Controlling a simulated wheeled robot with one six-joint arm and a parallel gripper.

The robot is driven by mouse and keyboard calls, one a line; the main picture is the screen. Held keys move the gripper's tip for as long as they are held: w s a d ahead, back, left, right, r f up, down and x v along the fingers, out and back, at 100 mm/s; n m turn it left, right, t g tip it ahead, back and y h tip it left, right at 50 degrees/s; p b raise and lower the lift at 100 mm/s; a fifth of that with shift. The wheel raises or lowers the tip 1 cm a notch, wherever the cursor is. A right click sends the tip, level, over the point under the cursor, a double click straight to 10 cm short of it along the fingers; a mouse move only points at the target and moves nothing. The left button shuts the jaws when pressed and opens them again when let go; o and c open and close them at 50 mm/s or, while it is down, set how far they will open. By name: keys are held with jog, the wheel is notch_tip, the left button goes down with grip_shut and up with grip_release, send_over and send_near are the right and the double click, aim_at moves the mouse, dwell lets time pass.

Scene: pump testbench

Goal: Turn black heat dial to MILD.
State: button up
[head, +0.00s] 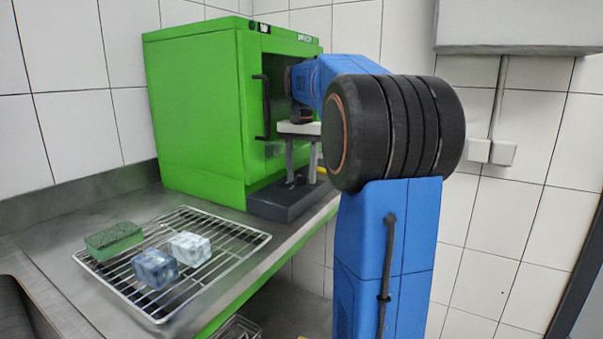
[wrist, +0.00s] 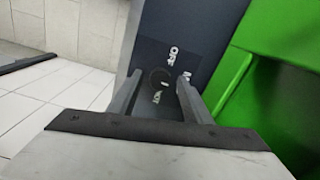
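The black heat dial (wrist: 158,77) sits on a dark panel (wrist: 206,30) in the wrist view. It is hard to make out against the panel, and a small white mark shows near it. White labels surround it: one above right, one below left, and one partly hidden by the right finger. In the head view my gripper (head: 302,172) reaches down to the dark base (head: 285,203); the dial is not discernible there.
A green cabinet (head: 200,110) with a black handle (head: 262,107) stands behind the dark base. A wire rack (head: 225,252) at the front left holds a green sponge (head: 114,239), a blue block (head: 155,269) and a pale block (head: 190,248). White tiled wall lies behind.

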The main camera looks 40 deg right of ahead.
aim_at(302, 176)
jog(key=shift+r, duration=0.1)
notch_tip(302, 176, up, 17)
dwell(0.7)
jog(key=shift+s+r, duration=0.1)
jog(key=shift+s, duration=0.05)
dwell(0.4)
